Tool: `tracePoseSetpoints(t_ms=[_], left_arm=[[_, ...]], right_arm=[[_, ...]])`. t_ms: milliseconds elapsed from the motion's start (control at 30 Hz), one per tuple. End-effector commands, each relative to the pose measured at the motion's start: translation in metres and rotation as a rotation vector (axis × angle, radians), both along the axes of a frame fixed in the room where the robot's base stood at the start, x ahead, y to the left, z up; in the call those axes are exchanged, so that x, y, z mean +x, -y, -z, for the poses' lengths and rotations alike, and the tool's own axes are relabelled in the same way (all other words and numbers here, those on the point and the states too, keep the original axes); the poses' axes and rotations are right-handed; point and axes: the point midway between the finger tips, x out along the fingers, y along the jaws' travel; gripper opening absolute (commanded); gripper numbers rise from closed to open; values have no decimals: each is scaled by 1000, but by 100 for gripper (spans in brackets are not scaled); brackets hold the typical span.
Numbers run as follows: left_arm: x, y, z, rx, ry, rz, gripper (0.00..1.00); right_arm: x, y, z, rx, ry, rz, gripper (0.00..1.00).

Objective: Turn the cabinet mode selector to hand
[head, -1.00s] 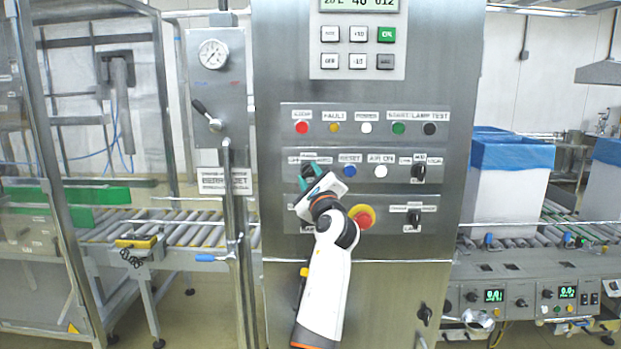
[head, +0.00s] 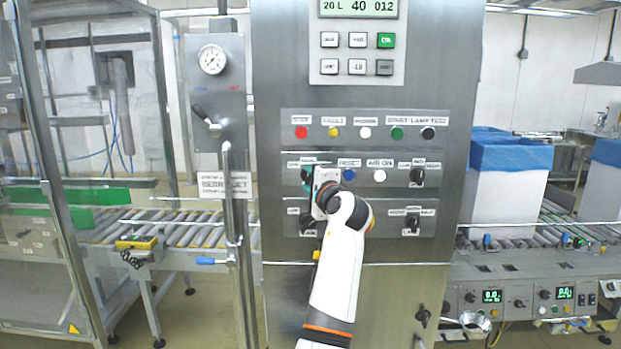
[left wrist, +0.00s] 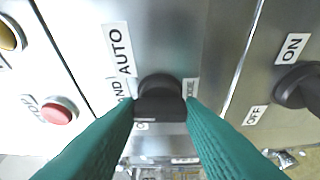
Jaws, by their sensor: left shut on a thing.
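The cabinet mode selector (left wrist: 160,88) is a black knob on the steel panel, seen in the left wrist view between two teal fingers. Its labels include AUTO (left wrist: 118,48), a partly hidden one ending in "AND", and a partly covered one by the right finger. My left gripper (left wrist: 160,112) is shut on the knob. In the head view the left gripper (head: 309,178) is at the left end of the middle control row and mostly hides the selector. Which label the knob points to cannot be told. My right gripper is not in view.
A blue RESET button (head: 349,175) sits just right of the gripper. Another black selector (head: 308,222) lies below it. A red and yellow button is mostly hidden behind my arm. More selectors (head: 417,176) stand at the right of the panel.

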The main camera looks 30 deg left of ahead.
Motion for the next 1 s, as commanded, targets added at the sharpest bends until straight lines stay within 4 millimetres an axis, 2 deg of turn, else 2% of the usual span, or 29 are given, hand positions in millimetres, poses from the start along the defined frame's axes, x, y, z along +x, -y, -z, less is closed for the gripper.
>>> tracePoseSetpoints(t_ms=[200,667,700,800,1000], left_arm=[[1,1,2,-54,27,2,12],[1,1,2,-65,33,3,12],[1,1,2,-65,33,3,38],[1,1,2,-63,34,2,54],[0,0,1,-62,36,1,56]], right_arm=[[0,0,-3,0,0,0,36],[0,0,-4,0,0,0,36],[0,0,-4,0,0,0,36],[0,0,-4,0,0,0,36],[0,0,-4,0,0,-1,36]])
